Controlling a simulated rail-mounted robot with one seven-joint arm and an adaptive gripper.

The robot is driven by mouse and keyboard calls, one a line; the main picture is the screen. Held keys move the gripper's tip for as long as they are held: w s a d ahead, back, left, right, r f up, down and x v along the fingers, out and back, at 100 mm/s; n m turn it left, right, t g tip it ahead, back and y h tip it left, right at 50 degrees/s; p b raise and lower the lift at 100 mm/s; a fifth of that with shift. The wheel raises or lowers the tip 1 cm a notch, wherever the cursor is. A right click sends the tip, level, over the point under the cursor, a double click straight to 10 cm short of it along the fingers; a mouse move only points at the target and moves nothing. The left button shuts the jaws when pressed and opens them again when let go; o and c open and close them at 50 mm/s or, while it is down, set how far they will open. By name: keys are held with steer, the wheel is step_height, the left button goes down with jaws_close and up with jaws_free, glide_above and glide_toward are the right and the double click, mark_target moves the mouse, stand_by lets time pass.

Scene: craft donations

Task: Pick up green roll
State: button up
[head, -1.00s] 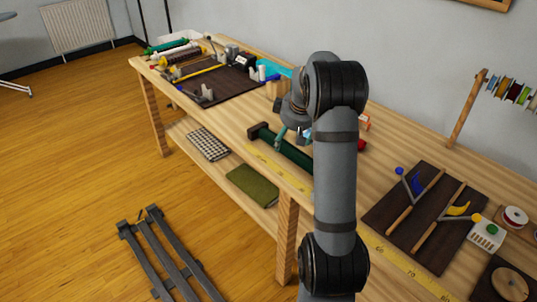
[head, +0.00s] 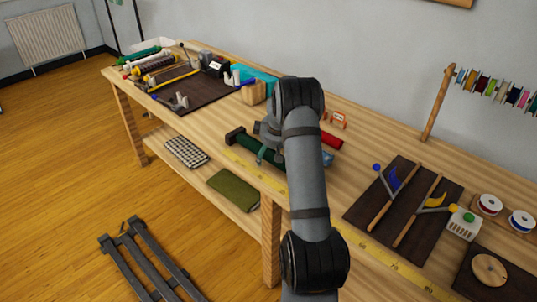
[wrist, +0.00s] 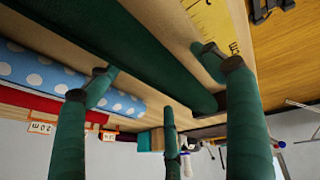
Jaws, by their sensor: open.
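The green roll (head: 274,157) is a long dark green cylinder with a dark end cap, lying along the front of the workbench. In the wrist view the green roll (wrist: 150,55) runs diagonally from the top left to its dark cap near the middle. My gripper (head: 264,150) is over the roll, close to the capped end, partly hidden by my arm in the head view. In the wrist view my gripper (wrist: 155,62) is open, with green fingers on either side of the roll. Whether they touch it I cannot tell.
A blue polka-dot roll (wrist: 70,80) and a red roll (head: 330,140) lie behind the green roll. A yellow measuring tape (head: 372,256) runs along the bench's front edge. A dark board (head: 405,205) with tools is at right. Folded olive cloth (head: 232,190) lies on the lower shelf.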

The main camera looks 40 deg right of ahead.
steer(key=c, duration=0.3)
steer(key=c, duration=1)
steer(key=shift+r, duration=0.1)
steer(key=shift+c, duration=0.8)
steer(key=shift+r, duration=0.1)
steer(key=shift+c, duration=0.3)
